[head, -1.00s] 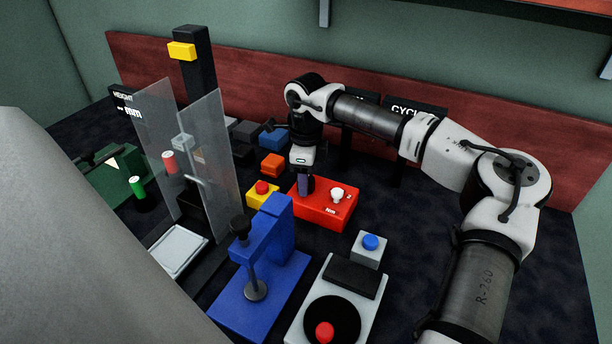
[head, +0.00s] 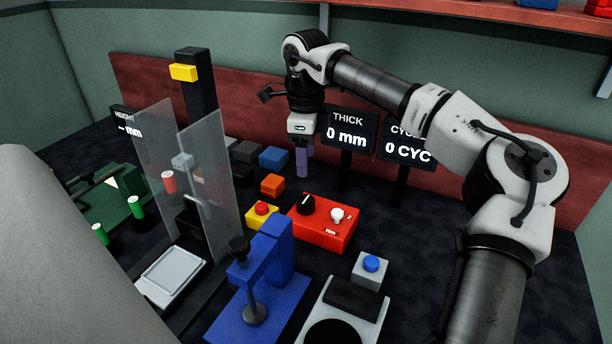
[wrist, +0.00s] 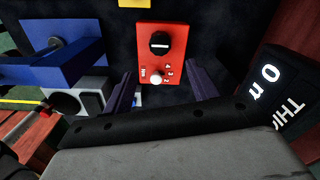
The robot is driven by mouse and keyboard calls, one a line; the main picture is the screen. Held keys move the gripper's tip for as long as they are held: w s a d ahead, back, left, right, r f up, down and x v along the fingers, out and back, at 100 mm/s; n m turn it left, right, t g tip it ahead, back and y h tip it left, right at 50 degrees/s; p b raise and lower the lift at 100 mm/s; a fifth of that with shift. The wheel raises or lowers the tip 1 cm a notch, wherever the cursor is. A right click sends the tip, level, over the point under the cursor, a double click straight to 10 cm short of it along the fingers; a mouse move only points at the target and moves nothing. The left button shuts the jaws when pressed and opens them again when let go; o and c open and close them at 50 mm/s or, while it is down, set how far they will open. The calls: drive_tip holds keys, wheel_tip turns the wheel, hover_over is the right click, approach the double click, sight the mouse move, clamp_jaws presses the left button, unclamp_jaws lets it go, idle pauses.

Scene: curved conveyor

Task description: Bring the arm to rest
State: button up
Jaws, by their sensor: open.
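My gripper (head: 302,162) hangs from my raised arm at the centre of the head view, pointing down. It is above and behind the red control box (head: 322,222), with clear space between them. In the wrist view, its two purple fingers are apart with nothing between them, and the red box (wrist: 161,52) with its black knob and white button lies beyond the fingertips.
Display signs THICK (head: 347,130) and CYCLES (head: 407,149) stand just right of my gripper. A blue press (head: 262,280), a yellow box with a red button (head: 262,215), clear panels (head: 211,165) and a blue-button box (head: 370,270) stand nearby. A shelf (head: 480,12) is above.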

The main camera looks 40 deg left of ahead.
drive_tip(key=shift+r, duration=1.05)
